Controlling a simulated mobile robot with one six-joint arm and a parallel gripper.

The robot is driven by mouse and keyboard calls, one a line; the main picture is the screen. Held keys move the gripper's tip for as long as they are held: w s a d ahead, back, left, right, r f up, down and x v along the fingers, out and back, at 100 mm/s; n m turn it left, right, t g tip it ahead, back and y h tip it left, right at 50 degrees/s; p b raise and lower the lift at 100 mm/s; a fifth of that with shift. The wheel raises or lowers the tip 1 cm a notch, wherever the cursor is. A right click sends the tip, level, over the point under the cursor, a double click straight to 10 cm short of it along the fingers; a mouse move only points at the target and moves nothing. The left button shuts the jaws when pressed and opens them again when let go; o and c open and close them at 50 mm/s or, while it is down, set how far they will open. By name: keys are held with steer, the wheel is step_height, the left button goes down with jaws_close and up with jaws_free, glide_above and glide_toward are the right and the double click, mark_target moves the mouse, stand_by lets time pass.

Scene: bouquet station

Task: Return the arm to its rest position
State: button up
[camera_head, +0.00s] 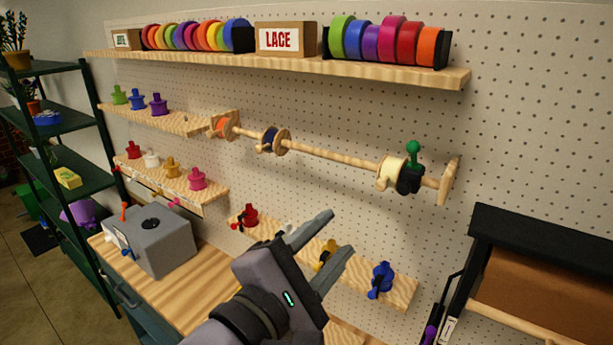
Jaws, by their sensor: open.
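My gripper (325,248) is at the lower middle of the head camera view, on the end of my dark grey arm. Its two fingers are spread apart and point up and to the right, toward the pegboard. Nothing shows between them. The gripper overlaps part of the lower small shelf (401,291) in the picture; whether it touches the shelf cannot be told. It hides part of that shelf and of the wooden bench top.
A wooden rod (335,157) with ribbon spools crosses the pegboard (530,120). A long shelf (390,72) of ribbon rolls runs above. A grey box (160,243) stands on the bench (205,280). A black-framed unit (545,235) stands right, a dark rack (60,128) left.

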steer(key=s+d+f+m+g+y+b, duration=0.1)
steer(key=s+d+f+m+g+b, duration=0.3)
steer(key=f, duration=0.5)
steer(key=s+d+f+m+g+y+b, duration=0.1)
steer(key=s+d+f+m+g+b, duration=0.2)
steer(key=d+f+b, duration=0.45)
steer(key=s+d+f+m+g+y+b, duration=0.1)
steer(key=s+d+f+m+g+b, duration=0.25)
steer(key=f, duration=0.75)
step_height(320, 180, down, 8)
steer(key=s+a+m+g+y+b, duration=0.2)
steer(key=s+a+m+y+b, duration=0.1)
steer(key=m+y+b, duration=0.1)
steer(key=w+a+f+m+t+y+b, duration=0.2)
steer(key=a+m+y+b, duration=0.3)
steer(key=m, duration=0.3)
steer(key=shift+w+a+f+t+y+b, duration=0.2)
steer(key=shift+a+f+t+y+b, duration=0.15)
steer(key=shift+f+t, duration=0.5)
